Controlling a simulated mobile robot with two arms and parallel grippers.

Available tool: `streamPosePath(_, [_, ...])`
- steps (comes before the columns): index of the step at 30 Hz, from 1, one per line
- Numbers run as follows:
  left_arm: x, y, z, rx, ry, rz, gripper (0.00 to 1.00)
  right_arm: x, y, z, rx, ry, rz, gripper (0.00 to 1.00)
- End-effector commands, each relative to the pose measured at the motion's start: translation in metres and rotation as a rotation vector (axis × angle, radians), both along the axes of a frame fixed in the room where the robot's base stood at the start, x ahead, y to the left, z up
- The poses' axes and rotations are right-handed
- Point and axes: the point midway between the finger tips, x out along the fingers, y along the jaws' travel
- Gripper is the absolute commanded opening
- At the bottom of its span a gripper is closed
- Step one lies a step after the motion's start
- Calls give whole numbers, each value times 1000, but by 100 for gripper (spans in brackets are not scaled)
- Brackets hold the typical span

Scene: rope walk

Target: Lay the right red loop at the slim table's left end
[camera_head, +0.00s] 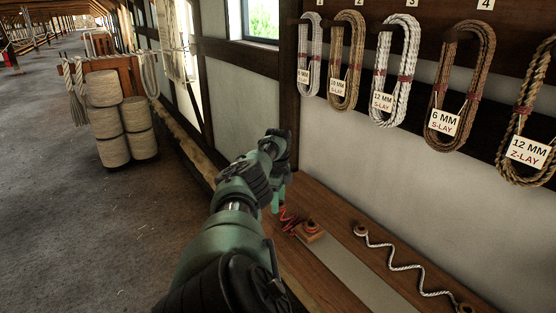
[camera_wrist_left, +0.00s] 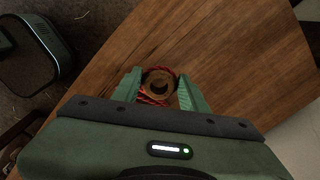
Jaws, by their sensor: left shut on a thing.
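My left gripper (camera_head: 280,207) reaches in over the wooden slim table (camera_head: 335,207). In the left wrist view my left gripper (camera_wrist_left: 160,90) has its two green fingers on either side of a round wooden piece (camera_wrist_left: 158,82) wound with red cord. It is shut on this red loop (camera_wrist_left: 152,98), which the fingers partly hide. In the head view red cord (camera_head: 289,221) zigzags beside the fingers to a small wooden block with a round top (camera_head: 311,228). My right gripper is not in view.
A white zigzag cord (camera_head: 400,267) with round wooden ends lies to the right. A bare grey strip (camera_head: 350,268) lies between the cords. Labelled rope coils (camera_head: 395,70) hang on the wall above. Rope spools (camera_head: 120,130) stand on the floor at left.

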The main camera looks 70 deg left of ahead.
Motion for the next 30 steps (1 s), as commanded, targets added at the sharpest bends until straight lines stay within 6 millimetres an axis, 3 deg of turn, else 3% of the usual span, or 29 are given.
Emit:
streamPosePath(18, [0, 0, -32, 0, 0, -1, 20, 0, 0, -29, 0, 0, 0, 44])
streamPosePath(29, [0, 0, -33, 0, 0, -1, 20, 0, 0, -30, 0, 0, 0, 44])
streamPosePath(30, [0, 0, -33, 0, 0, -1, 48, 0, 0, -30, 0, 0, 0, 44])
